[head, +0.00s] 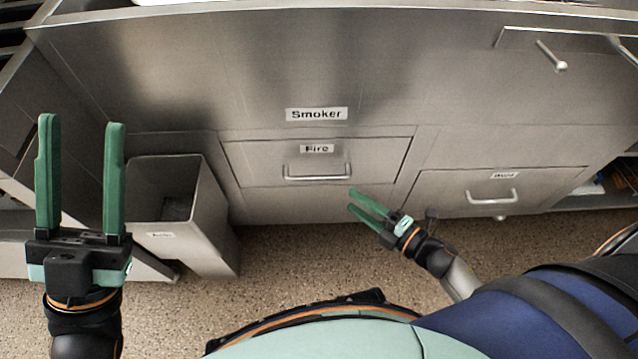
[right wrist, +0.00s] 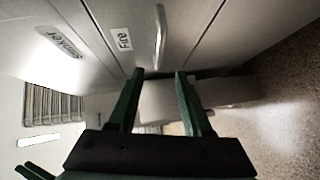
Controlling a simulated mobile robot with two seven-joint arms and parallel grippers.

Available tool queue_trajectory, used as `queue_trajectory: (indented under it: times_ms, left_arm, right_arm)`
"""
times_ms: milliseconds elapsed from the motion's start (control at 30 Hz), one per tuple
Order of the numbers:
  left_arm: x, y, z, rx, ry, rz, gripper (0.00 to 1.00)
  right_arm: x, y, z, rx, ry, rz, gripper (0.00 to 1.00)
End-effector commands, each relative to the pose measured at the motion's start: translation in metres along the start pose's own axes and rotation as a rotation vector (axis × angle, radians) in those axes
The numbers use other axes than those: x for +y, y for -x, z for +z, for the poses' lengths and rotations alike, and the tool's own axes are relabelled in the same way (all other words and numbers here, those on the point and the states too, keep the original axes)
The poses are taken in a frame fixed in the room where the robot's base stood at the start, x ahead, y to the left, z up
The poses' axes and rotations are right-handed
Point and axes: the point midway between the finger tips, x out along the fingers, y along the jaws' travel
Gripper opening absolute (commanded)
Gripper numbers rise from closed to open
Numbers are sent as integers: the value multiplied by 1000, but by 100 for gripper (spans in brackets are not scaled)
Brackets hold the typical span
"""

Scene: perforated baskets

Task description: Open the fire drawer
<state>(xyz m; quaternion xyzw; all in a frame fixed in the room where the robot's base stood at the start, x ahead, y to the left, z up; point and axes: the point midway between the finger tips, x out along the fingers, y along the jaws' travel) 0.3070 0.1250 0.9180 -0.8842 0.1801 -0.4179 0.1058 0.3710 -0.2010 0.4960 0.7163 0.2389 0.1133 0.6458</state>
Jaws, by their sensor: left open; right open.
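The fire drawer (head: 250,160) is a steel front labelled "Fire" under the "Smoker" label, and it looks shut. Its bar handle (head: 318,177) runs across the lower part of the front. In the right wrist view the handle (right wrist: 160,38) stands ahead of the fingers, near the "Fire" label. My right gripper (head: 359,201) is open and empty, just below and to the right of the handle and apart from it. My left gripper (head: 80,175) is open and empty at the far left, away from the drawer.
An open steel bin (head: 205,225) stands at the left below the smoker. A second drawer (head: 440,190) with its own handle, its label hard to read, is at the right. Another handle (head: 552,57) sticks out at upper right. The speckled floor (head: 280,265) in front is mostly clear.

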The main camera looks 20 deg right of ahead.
Motion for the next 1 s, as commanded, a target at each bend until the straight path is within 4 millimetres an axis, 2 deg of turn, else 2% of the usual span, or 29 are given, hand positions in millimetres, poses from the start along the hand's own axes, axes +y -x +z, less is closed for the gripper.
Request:
queue_trajectory:
  times_ms: [167, 400, 600, 800, 1000]
  left_arm:
    - [2, 4, 3, 1, 7, 1, 50]
    - [7, 12, 12, -3, 26, 1, 50]
    - [10, 16, 17, -6, 39, 2, 50]
    - [11, 18, 18, -7, 46, 1, 50]
    - [11, 18, 18, -8, 47, 1, 50]
  right_arm:
    - [1, -25, 0, 2, 3, 5, 49]
    - [0, -75, 0, 2, 0, 5, 49]
    - [0, -107, 0, 0, -2, 3, 49]
    - [1, -121, 0, 0, -2, 1, 49]
    - [1, -122, -1, 0, -2, 1, 49]
